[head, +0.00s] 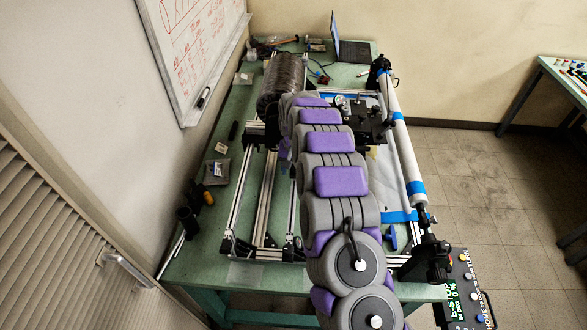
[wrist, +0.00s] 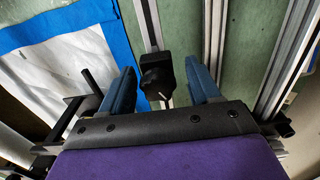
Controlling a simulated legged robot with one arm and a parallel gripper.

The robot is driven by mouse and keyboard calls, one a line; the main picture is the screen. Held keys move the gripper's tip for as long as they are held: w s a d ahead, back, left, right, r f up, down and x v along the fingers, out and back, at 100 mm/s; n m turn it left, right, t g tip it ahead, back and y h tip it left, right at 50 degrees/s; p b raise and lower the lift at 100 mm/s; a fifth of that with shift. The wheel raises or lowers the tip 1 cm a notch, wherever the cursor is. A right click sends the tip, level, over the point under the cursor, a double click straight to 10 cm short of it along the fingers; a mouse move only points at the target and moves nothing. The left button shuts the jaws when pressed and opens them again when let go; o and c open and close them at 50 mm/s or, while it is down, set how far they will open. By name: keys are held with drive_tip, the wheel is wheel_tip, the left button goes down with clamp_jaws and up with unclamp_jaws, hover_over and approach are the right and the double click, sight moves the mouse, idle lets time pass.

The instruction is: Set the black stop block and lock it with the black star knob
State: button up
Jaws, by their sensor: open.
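In the wrist view my gripper (wrist: 162,84) is open, with one blue finger on each side of a small black piece (wrist: 155,70). Gaps show between this piece and both fingers. The piece sits at an aluminium rail (wrist: 148,22), and a small shiny tip shows at its lower end. It looks like the stop block or its knob; I cannot tell which, nor make out a star shape. In the head view my arm covers the middle of the frame, and the gripper's fingers and this black piece are hidden.
A dark wound roll (head: 282,80) is at the far left of the rail frame. A white roller (head: 402,150) with blue bands runs along the right. A black carriage (head: 368,122) stands right of my arm. In the wrist view, a blue-edged white sheet (wrist: 60,70) lies left.

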sight(294, 166)
wheel_tip(294, 166, up, 17)
drive_tip(key=p, duration=0.1)
drive_tip(key=shift+p, duration=0.35)
drive_tip(key=shift+w+a+r, duration=0.1)
idle(0.3)
